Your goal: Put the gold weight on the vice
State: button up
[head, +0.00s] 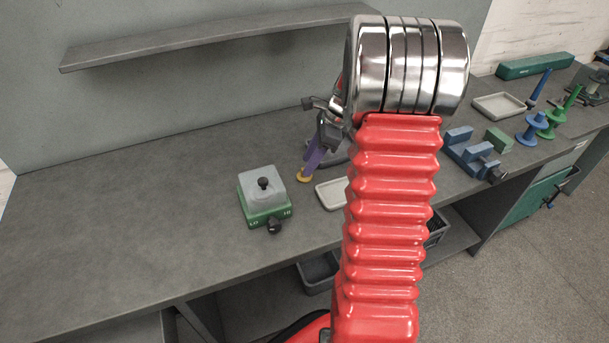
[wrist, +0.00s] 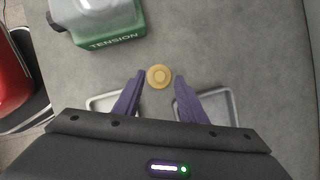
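The gold weight (wrist: 160,76) is a small round stepped disc on the grey bench. It also shows in the head view (head: 303,176), partly covered by a purple finger. My gripper (wrist: 161,77) has its two purple fingers spread, with the tips to the left and right of the weight. A gap shows on each side, and nothing is clamped. In the head view my gripper (head: 310,166) is low over the bench, partly hidden by my arm. The vice (head: 469,152) appears to be the blue stepped block with a black knob, right of my arm.
A green and grey tension box (head: 264,195) stands left of the weight; it also shows in the wrist view (wrist: 108,22). A pale tray (head: 328,195) lies close to my gripper. A green block (head: 498,139) and blue spool (head: 531,128) stand beyond the vice. The left bench is clear.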

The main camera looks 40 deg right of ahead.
jog(key=shift+x, duration=1.1)
grip_shut()
